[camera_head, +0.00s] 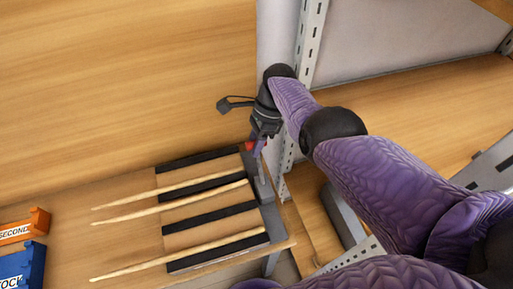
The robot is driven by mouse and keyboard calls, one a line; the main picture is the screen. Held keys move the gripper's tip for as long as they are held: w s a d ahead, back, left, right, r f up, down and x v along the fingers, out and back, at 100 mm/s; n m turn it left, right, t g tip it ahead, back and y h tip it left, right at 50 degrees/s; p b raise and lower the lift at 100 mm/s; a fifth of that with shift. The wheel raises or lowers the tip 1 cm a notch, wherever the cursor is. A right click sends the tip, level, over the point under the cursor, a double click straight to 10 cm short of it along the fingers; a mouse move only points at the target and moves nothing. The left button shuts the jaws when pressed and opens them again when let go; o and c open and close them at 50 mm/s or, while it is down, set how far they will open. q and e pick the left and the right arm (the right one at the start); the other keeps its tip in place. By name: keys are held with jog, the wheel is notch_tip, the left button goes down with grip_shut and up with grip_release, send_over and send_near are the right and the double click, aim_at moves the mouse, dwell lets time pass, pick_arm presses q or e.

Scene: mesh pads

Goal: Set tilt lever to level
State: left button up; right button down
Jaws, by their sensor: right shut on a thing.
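The tilt lever (251,146), of which a small red part shows, is at the upper right corner of a tilting board (190,215). The board has black strips and several long pale wooden sticks lying across it. My right gripper (258,140) reaches down from the upper right and is shut on the lever. Its fingers and my wrist hide most of the lever, so its exact angle cannot be told. My left gripper is not in view.
A grey metal bracket (264,188) stands at the board's right edge. A perforated metal upright (310,40) rises close behind my right wrist. An orange bin (40,222) and a blue bin (38,262) sit at the lower left. The wooden surface at upper left is clear.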

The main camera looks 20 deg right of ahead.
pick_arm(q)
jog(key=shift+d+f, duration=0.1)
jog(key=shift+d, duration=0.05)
pick_arm(e)
jog(key=shift+w, duration=0.15)
jog(key=c, duration=0.9)
grip_release()
jog(key=o, duration=0.5)
jog(key=shift+w, duration=0.1)
jog(key=shift+c, duration=0.2)
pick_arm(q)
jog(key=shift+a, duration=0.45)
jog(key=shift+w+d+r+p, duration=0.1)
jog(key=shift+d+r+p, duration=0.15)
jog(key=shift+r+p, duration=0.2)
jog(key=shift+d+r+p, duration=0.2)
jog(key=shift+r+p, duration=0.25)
pick_arm(e)
jog(key=v, duration=1)
